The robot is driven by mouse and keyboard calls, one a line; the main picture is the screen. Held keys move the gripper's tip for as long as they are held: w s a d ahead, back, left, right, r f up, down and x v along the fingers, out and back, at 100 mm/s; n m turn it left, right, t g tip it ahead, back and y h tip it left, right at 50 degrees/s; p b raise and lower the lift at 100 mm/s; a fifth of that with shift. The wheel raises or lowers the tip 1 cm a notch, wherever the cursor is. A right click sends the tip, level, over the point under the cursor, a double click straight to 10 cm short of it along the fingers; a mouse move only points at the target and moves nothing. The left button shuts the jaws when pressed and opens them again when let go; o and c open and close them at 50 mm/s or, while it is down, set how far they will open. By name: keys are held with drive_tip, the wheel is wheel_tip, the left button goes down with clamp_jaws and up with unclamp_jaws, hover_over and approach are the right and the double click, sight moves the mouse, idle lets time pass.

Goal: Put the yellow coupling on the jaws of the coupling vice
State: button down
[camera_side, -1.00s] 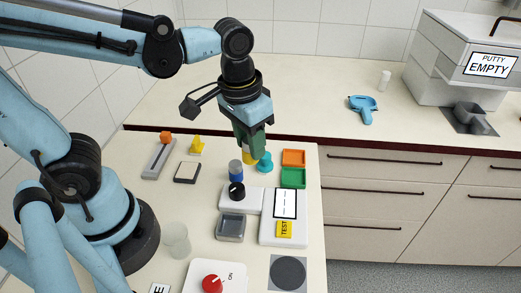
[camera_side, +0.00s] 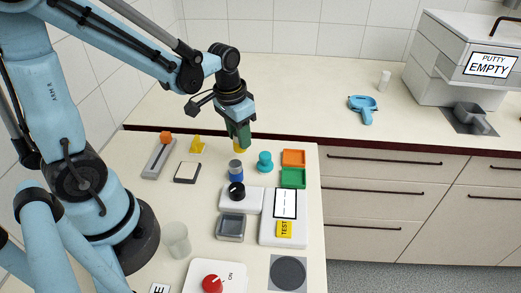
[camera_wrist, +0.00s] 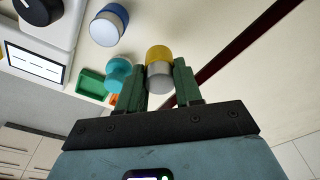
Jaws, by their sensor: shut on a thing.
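My gripper (camera_side: 239,143) is shut on the yellow coupling (camera_wrist: 159,57), which has a yellow end and a silver-grey body. In the side view only a small yellow part (camera_side: 240,150) shows below the green fingers. It is held above the counter, behind the blue-and-grey coupling (camera_side: 236,173). In the wrist view the coupling sits between the two fingers (camera_wrist: 160,85).
A teal knobbed piece (camera_side: 265,162) stands close to the right of the gripper. Orange (camera_side: 293,158) and green (camera_side: 293,178) trays lie beyond it. A white unit with a display (camera_side: 285,204) and a grey container (camera_side: 230,228) are in front.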

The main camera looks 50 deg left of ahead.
drive_tip(key=shift+f, duration=1.6)
drive_tip(key=shift+f, duration=0.15)
drive_tip(key=c, duration=0.8)
unclamp_jaws()
drive_tip(key=shift+o, duration=0.2)
